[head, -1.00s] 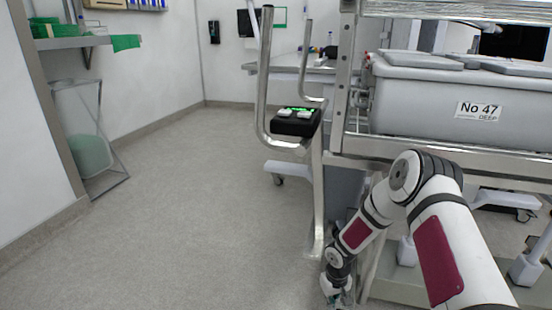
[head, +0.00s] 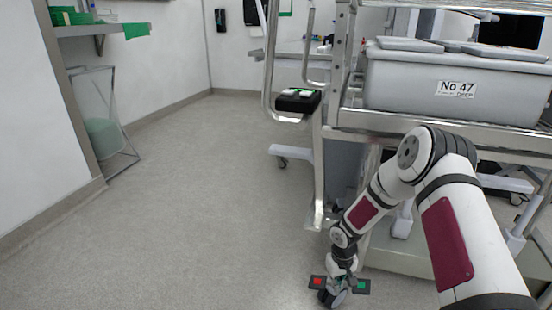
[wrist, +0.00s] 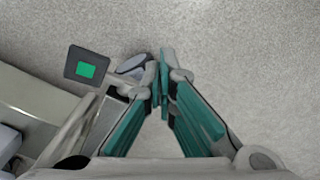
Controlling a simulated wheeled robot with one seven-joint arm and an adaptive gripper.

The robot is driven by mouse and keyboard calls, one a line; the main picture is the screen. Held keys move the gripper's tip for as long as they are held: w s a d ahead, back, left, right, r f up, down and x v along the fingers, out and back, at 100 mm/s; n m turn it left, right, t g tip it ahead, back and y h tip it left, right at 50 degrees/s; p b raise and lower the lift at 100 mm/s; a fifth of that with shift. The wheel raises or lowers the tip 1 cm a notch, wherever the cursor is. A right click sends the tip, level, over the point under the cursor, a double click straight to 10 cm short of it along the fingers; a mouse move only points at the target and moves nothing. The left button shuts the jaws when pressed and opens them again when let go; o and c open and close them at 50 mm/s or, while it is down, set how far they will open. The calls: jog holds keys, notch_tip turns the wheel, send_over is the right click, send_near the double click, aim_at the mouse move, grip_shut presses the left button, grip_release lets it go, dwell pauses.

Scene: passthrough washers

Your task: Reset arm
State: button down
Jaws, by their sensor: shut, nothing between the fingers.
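My arm reaches down over the floor in the head view, its elbow bent in front of the metal rack. My gripper (head: 336,297) is low near the bottom edge of that view, where its fingers are small and hard to read. In the wrist view my gripper (wrist: 164,56) shows two teal-lined fingers meeting at their tips. It is shut and empty, over bare grey floor.
A metal rack (head: 337,60) with a grey tub (head: 400,95) stands close behind my arm. Dark plates with a red square (head: 317,282) and a green square (head: 362,286) flank my gripper. The floor (head: 170,210) to the left is clear.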

jog(key=s+d+r+h, duration=0.1)
jog(key=s+d+r, duration=0.1)
jog(key=r, duration=1.1)
jog(key=s+d+r+h, duration=0.1)
jog(key=s+d+r, duration=0.1)
jog(key=r, duration=1)
jog(key=s+r+m, duration=0.2)
jog(key=s+r, duration=1)
jog(key=r, duration=0.2)
jog(key=s+a+r+m+y, duration=0.1)
jog(key=s+a+r, duration=0.15)
jog(key=s, duration=1.05)
jog(key=s+a+r+y, duration=0.15)
jog(key=s+r, duration=0.25)
jog(key=s, duration=0.9)
notch_tip(320, 180, up, 36)
jog(key=t+p, duration=0.4)
jog(key=p, duration=3)
jog(key=shift+a+n, duration=0.25)
jog(key=shift+n, duration=0.05)
jog(key=shift+w+f, duration=0.1)
